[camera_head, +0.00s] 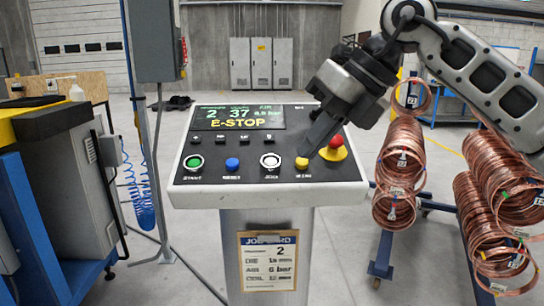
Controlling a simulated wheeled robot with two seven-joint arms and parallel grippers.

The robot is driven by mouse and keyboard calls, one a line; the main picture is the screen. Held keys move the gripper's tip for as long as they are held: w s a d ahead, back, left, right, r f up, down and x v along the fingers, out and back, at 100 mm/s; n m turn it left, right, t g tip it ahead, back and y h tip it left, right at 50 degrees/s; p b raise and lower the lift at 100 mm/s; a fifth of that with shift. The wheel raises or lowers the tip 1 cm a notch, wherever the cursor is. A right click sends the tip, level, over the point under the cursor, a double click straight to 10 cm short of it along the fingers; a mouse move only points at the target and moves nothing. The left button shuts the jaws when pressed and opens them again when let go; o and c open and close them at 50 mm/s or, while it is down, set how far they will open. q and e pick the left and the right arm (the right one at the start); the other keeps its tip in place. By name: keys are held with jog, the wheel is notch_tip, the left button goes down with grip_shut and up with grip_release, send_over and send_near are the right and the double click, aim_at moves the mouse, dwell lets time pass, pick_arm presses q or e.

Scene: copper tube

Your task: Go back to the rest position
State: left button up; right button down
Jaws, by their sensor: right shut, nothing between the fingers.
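My right arm comes in from the upper right, and its gripper (308,151) points down and left over the control panel (190,180). The gripper is shut and empty. Its tip is right at the yellow button (302,163); I cannot tell whether it touches it. The red emergency-stop knob (336,141) on its yellow base is just right of the fingers. The panel's display (238,117) reads E-STOP in yellow. My left gripper is not in view.
Green (194,161), blue (232,163) and white (270,161) buttons line the panel. Copper coils (400,170) hang on a blue rack at the right. A blue machine (60,200) stands at the left. The floor behind the panel is mostly clear.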

jog(key=s+a+f+m+g+y, duration=0.3)
jog(key=s+a+f+m+y, duration=0.25)
jog(key=a+f+y, duration=0.65)
jog(key=w+d+f+m+t+h, duration=0.1)
jog(key=d+f+m+t+h, duration=0.45)
jog(key=m+t, duration=0.6)
jog(key=w+d+f+m+t+h, duration=0.15)
jog(key=d+f+m+t, duration=0.55)
jog(key=m, duration=0.7)
jog(key=s+d+f+m+g+h, duration=0.3)
jog(key=s+f, duration=0.5)
jog(key=f, duration=0.3)
jog(key=s+d+f+m+g+h, duration=0.4)
jog(key=s+f, duration=0.5)
jog(key=f, duration=0.3)
jog(key=shift+d+m+h, duration=0.45)
jog(key=shift+m+h, duration=0.35)
jog(key=shift+m, duration=0.1)
jog(key=shift+f, duration=0.1)
